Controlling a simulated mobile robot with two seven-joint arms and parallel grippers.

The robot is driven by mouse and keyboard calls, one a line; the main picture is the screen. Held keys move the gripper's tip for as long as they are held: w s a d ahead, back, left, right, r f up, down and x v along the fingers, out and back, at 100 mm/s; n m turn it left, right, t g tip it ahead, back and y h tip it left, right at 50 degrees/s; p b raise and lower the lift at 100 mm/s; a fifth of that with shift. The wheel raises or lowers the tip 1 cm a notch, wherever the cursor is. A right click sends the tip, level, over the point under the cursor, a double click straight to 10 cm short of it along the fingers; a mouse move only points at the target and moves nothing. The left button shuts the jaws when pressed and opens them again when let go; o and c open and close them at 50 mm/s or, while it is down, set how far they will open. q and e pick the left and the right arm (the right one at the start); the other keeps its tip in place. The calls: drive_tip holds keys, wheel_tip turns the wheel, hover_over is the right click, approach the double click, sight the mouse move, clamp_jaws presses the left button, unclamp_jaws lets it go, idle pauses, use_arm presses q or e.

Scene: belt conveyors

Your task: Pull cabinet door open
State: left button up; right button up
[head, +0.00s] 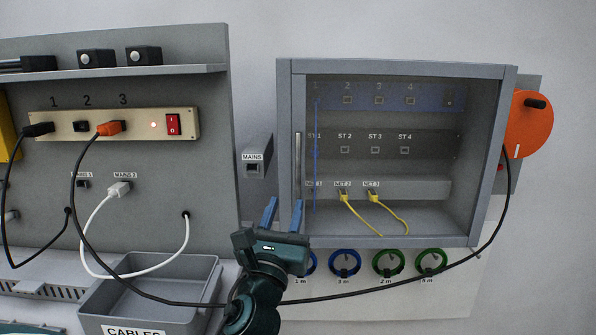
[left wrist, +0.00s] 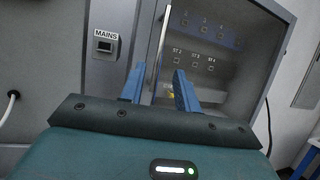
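The grey wall cabinet (head: 400,70) has a see-through door (head: 430,160) that looks shut. A slim upright metal handle (head: 298,165) runs along the door's left side. My left gripper (head: 286,202) is open and empty, just below the handle's lower end in the head view. In the left wrist view, the handle (left wrist: 157,45) shows ahead, between the two blue fingers of the gripper (left wrist: 159,72). I cannot tell the exact gap in depth; no contact shows. My right gripper is not in view.
A MAINS socket box (head: 255,158) is left of the cabinet. An orange rotary switch (head: 528,125) is on its right. Coiled cables (head: 345,262) hang below, and a black cable (head: 400,286) sags across. A grey cable bin (head: 150,290) stands at lower left.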

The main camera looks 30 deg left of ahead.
sight(298, 170)
use_arm(q)
drive_tip(key=p+x, duration=0.2)
drive_tip(key=x, duration=0.9)
drive_tip(key=shift+w+a, duration=0.15)
drive_tip(key=shift+w, duration=0.25)
clamp_jaws()
